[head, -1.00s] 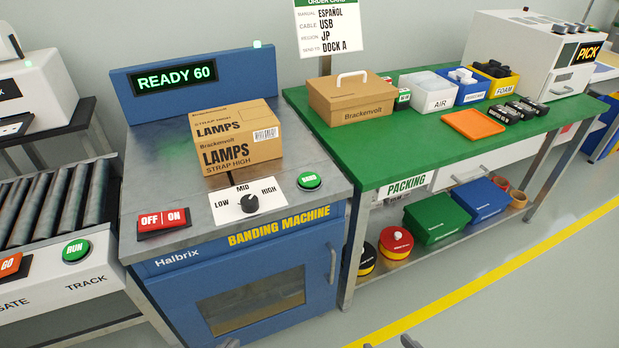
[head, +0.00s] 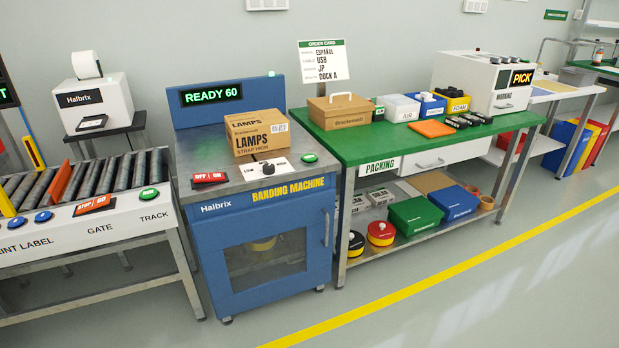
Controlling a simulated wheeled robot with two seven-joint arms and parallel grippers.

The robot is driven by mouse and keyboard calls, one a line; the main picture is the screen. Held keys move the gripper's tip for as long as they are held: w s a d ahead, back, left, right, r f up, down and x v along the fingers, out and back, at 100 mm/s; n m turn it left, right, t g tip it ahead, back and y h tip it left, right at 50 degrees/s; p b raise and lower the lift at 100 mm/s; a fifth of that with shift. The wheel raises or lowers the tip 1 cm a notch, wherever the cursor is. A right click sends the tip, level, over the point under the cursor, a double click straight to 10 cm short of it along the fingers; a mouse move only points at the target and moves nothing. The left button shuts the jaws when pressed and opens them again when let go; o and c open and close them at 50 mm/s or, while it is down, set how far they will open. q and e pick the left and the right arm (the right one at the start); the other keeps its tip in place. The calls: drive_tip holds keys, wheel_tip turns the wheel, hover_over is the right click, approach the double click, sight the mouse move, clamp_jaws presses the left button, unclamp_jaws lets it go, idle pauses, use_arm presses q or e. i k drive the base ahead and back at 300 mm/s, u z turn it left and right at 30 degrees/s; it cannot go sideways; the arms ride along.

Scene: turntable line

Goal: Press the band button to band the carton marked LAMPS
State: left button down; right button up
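The carton marked LAMPS (head: 257,143) sits upright on the grey top of the blue banding machine (head: 212,245). Its front also reads STRAP HIGH. The green band button (head: 309,158) is on the machine's top, to the right of the carton; its lettering is too small to read. A dial on a white plate (head: 285,167) is in front of the carton, and its setting is too small to tell. The red OFF/ON switch (head: 209,178) is at the front left. The machine's display (head: 211,95) reads READY 60. Neither of my grippers is in view.
A roller track (head: 97,178) with gate buttons stands to the left. The floor in front is clear, crossed by a yellow line (head: 440,271).

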sight(307, 157)
drive_tip(key=z, duration=0.25)
drive_tip(key=i, duration=0.3)
drive_tip(key=z, duration=0.8)
drive_tip(key=i, duration=1)
drive_tip(key=u, duration=0.6)
drive_tip(key=i, duration=0.8)
drive_tip(key=u, duration=0.7)
